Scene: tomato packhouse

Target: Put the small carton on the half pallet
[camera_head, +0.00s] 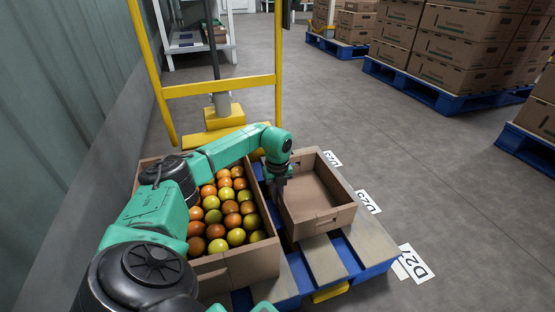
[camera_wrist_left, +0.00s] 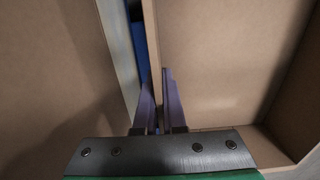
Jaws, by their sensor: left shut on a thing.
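The small carton (camera_head: 322,222) is an open, empty brown box, upright over the right part of the half pallet (camera_head: 372,240), which is blue with pale boards. It appears to rest on the boards; any small gap beneath is hidden. My left gripper (camera_head: 279,192) is at its left wall, fingers pointing down. In the left wrist view the fingers (camera_wrist_left: 160,100) are shut on that wall, with the carton's bare inside (camera_wrist_left: 215,50) to the right. My right gripper is not in view.
A larger carton (camera_head: 240,268) full of red, orange and yellow-green tomatoes stands close to the left, a narrow gap between. A yellow frame (camera_head: 220,88) rises behind. A wall (camera_head: 75,80) runs along the left. Stacked pallets (camera_head: 450,100) stand far right; the floor between is clear.

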